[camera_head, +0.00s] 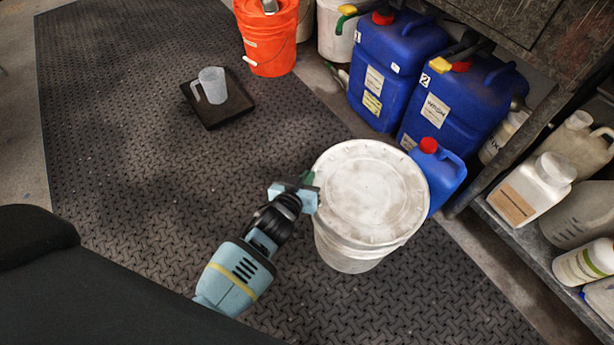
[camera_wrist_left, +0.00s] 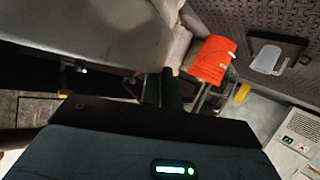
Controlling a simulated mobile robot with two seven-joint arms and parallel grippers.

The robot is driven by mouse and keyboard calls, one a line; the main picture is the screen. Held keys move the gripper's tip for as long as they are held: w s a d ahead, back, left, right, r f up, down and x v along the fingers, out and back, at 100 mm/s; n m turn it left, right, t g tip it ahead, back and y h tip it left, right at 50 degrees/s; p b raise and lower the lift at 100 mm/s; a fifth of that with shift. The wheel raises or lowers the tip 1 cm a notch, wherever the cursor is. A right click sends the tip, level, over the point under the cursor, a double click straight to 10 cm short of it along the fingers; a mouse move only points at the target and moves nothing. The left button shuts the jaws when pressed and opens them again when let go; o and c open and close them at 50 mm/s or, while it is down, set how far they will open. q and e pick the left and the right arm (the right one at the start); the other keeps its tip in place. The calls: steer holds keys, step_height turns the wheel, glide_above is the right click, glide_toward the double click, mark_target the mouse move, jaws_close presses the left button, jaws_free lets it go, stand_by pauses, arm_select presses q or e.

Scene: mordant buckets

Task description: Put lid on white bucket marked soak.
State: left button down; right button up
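The white bucket (camera_head: 350,259) stands on the dark mat, right of centre in the head view. A round, smudged white lid (camera_head: 370,190) covers its top; I cannot tell whether the lid is pressed down all round. Any marking on the bucket is not readable. My left gripper (camera_head: 309,190) is at the lid's left edge, with its fingers close together on the rim. In the left wrist view, a large pale surface (camera_wrist_left: 100,35) reaches the dark fingertips (camera_wrist_left: 166,85). My right gripper is not in view.
Blue canisters (camera_head: 395,70) and a small blue jug (camera_head: 437,175) stand behind and right of the bucket. A shelf with bottles (camera_head: 535,190) is at the right. An orange bucket (camera_head: 268,40) and a tray (camera_head: 215,118) with a pitcher (camera_head: 212,85) are farther back. The left mat is clear.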

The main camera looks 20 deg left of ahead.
arm_select(q)
steer(key=shift+f+b, duration=0.3)
steer(key=shift+f, duration=0.15)
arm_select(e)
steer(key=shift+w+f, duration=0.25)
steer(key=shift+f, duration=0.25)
arm_select(q)
steer(key=shift+f+b, duration=0.35)
steer(key=shift+f, duration=0.1)
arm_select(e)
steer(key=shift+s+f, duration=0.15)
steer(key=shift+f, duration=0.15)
arm_select(q)
steer(key=c, duration=1.6)
jaws_free()
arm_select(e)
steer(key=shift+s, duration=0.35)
arm_select(q)
steer(key=shift+o, duration=0.2)
